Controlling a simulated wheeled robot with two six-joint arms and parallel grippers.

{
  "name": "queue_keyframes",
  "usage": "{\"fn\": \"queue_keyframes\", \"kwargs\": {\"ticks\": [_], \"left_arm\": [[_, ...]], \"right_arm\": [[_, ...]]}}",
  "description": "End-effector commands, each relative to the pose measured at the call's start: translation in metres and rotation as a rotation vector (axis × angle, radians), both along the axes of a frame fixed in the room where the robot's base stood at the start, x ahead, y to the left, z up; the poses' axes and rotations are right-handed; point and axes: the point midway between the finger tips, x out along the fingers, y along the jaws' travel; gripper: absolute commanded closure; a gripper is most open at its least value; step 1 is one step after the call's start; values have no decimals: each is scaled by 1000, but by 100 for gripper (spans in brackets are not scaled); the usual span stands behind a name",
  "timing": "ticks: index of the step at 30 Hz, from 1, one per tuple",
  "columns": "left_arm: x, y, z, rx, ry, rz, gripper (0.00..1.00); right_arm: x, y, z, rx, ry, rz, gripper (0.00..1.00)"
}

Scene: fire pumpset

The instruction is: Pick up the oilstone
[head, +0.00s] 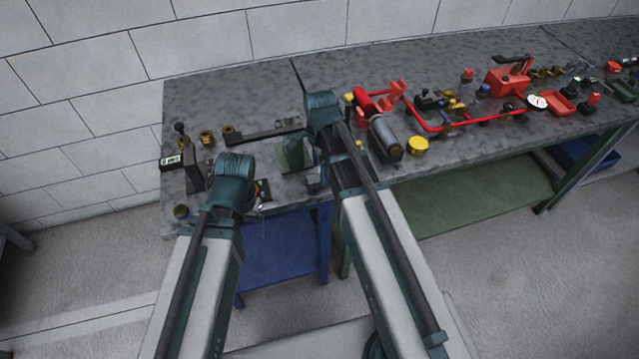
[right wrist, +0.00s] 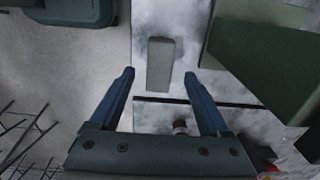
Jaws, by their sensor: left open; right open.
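A plain grey block, which looks like the oilstone (right wrist: 160,63), lies on the bench close to its front edge. It shows just beyond the fingertips of my right gripper (right wrist: 160,73) in the right wrist view. Those jaws are apart and nothing is between them. In the head view the small grey block (head: 313,178) is partly covered by my right arm, and that arm hides the right jaws. My left arm's teal end (head: 232,178) is over the left front of the bench; its fingers are hard to make out.
A green block-like object (head: 295,153) stands right behind the grey block. A dark bar (head: 262,134) and a display instrument (head: 172,160) are to the left. A grey cylinder (head: 383,134), a yellow-capped part (head: 418,146) and red pump parts (head: 507,80) stand to the right.

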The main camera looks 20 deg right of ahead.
Motion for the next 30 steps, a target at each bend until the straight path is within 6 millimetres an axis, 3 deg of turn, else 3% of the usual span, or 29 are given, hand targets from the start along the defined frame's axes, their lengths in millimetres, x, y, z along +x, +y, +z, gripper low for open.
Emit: {"fn": "queue_keyframes", "kwargs": {"ticks": [1, 6, 16, 27, 29, 30], "left_arm": [[0, 0, -13, 0, 0, 0, 19], [0, 0, -33, 0, 0, 0, 19], [0, 0, -34, 0, 0, 0, 19], [0, 0, -34, 0, 0, 0, 19], [0, 0, -34, 0, 0, 0, 19], [0, 0, -34, 0, 0, 0, 19]], "right_arm": [[-1, 1, -14, 0, 0, 0, 20], [-1, 1, -33, 0, 0, 0, 20], [-1, 1, -34, 0, 0, 0, 22], [-1, 1, -34, 0, 0, 0, 88], [-1, 1, -34, 0, 0, 0, 99], [-1, 1, -34, 0, 0, 0, 100]]}}
